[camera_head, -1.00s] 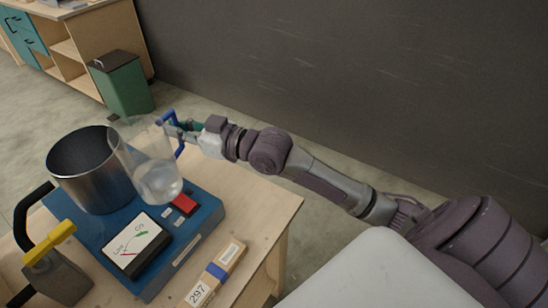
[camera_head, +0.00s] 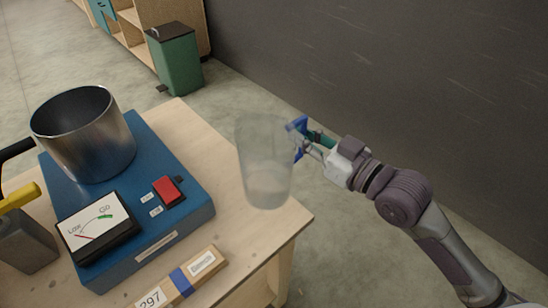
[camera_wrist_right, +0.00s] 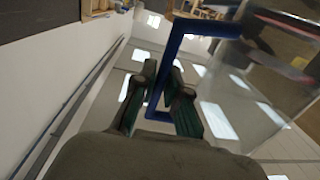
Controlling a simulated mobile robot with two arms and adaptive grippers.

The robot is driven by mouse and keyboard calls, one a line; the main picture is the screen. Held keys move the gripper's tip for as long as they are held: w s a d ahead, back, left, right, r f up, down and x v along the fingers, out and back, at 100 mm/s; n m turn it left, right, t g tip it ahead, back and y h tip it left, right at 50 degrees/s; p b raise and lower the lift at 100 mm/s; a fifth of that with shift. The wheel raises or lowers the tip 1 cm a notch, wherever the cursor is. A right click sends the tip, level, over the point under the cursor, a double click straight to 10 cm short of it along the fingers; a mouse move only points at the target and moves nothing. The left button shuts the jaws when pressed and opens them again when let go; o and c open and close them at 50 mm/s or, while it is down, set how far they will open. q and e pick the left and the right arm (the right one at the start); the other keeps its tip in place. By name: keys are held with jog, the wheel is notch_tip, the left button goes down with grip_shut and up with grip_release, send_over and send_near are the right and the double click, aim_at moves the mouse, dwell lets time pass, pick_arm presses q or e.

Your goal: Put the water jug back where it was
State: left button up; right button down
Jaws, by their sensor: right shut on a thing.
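The water jug (camera_head: 262,160) is clear, with some water at its bottom, and stands nearly upright in the head view. My right gripper (camera_head: 310,142) is shut on the jug's blue handle (camera_head: 297,127) from the right. In the picture the jug overlaps the table's right edge, right of the blue scale; it appears raised, but its exact height is unclear. The right wrist view shows the blue handle (camera_wrist_right: 170,60) between my two green-padded fingers (camera_wrist_right: 160,100), with the clear jug wall (camera_wrist_right: 235,95) to the right. My left gripper is not in view.
A steel pot (camera_head: 85,140) stands on the blue scale (camera_head: 190,205), which has a Low/Go dial (camera_head: 97,225) and red switch (camera_head: 167,190). A labelled wooden block (camera_head: 205,265) lies in front. A yellow-handled grey container (camera_head: 25,235) is at left.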

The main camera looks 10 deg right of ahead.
jog(key=w+a+f, duration=0.4)
jog(key=w+f, duration=0.2)
jog(key=f, duration=0.2)
jog(key=shift+a+f+b, duration=0.2)
jog(key=shift+a+b, duration=0.2)
jog(key=shift+f, duration=0.1)
jog(key=c, duration=1.2)
grip_release()
jog(key=shift+f, duration=0.15)
jog(key=shift+s, duration=0.1)
